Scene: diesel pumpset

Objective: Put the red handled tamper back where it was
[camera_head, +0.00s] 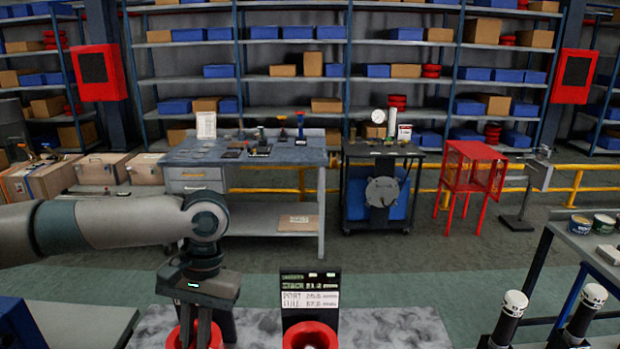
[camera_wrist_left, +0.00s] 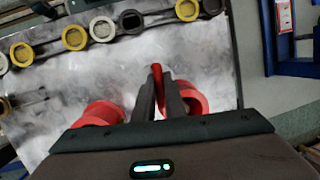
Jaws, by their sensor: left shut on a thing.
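My left gripper (camera_head: 196,326) reaches down at the bottom of the head view, above a grey mottled bench top (camera_head: 386,325). In the left wrist view its two dark fingers (camera_wrist_left: 160,90) are closed around a narrow red piece (camera_wrist_left: 157,72), which looks like the tamper's red handle. The rest of the tamper is hidden by the fingers and the gripper body. A red ring-shaped part (camera_wrist_left: 100,114) lies to the left of the fingers, and another (camera_wrist_left: 195,101) lies to their right, partly behind them. My right gripper is not in view.
A black display (camera_head: 310,290) stands on the bench behind a red ring (camera_head: 310,336). Several yellow and grey rings (camera_wrist_left: 75,38) line the bench edge in the wrist view. Black cylinders with white tops (camera_head: 512,304) stand at right. A workbench (camera_head: 300,157) stands farther back.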

